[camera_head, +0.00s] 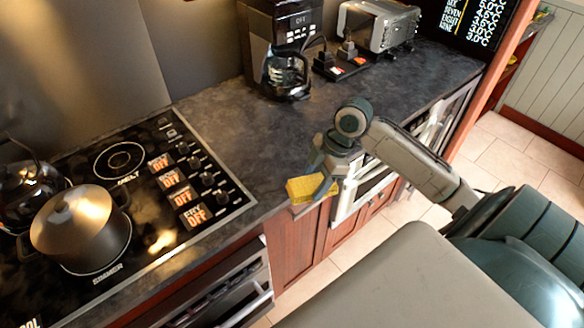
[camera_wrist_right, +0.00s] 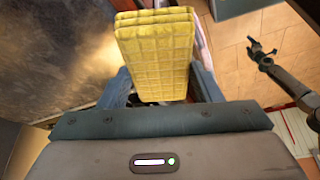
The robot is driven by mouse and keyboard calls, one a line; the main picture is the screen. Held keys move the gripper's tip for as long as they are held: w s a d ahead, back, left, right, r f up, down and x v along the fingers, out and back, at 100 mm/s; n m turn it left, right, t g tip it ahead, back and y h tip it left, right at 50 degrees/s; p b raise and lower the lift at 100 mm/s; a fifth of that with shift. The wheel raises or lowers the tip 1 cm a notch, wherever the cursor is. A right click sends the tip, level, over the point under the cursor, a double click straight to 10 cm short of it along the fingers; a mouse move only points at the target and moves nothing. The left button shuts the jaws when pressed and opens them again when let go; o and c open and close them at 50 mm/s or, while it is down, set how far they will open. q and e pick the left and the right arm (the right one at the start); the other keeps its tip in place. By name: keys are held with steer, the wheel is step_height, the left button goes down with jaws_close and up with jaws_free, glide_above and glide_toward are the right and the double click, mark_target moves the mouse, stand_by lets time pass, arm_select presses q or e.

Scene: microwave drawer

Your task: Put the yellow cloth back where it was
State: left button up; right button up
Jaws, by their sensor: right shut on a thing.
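The yellow cloth (camera_head: 303,190) is a folded block with a grid pattern, at the front edge of the dark counter. My right gripper (camera_head: 325,182) is shut on it. In the right wrist view the yellow cloth (camera_wrist_right: 157,52) stands out between the two blue-grey fingers, its layered end pointing away from the wrist. I cannot tell whether it touches the counter. My left gripper is outside the head view. A small grey gripper at the right of the wrist view, likely my left one (camera_wrist_right: 259,50), hangs over the floor tiles; its jaw state is unclear.
The dark counter (camera_head: 245,135) is clear behind the cloth. The stove (camera_head: 110,195) with a pot (camera_head: 80,228) and a kettle (camera_head: 28,195) lies to the left. Wooden cabinets (camera_head: 297,243) are below.

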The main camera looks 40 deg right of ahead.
steer(key=shift+s+f, duration=0.1)
steer(key=shift+s, duration=0.2)
steer(key=shift+w, duration=0.25)
steer(key=w+p, duration=0.1)
steer(key=w, duration=0.3)
steer(key=w+d+p, duration=0.1)
steer(key=w+p, duration=0.1)
steer(key=w, duration=0.3)
steer(key=w+d+f+p, duration=0.1)
steer(key=w+p, duration=0.1)
steer(key=w, duration=0.3)
steer(key=shift+w+d+f, duration=0.1)
steer(key=shift+w+d, duration=0.05)
steer(key=shift+d, duration=0.1)
steer(key=shift+w+d+f+p, duration=0.1)
steer(key=shift+w+f+p, duration=0.05)
steer(key=shift+w+p, duration=0.15)
steer(key=shift+f, duration=0.2)
step_height(320, 180, down, 3)
steer(key=shift+r+p, duration=0.1)
steer(key=shift+p, duration=1.05)
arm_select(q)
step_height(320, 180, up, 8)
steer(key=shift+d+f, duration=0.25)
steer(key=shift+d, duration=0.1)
arm_select(e)
steer(key=shift+f, duration=0.25)
steer(key=shift+f, duration=0.1)
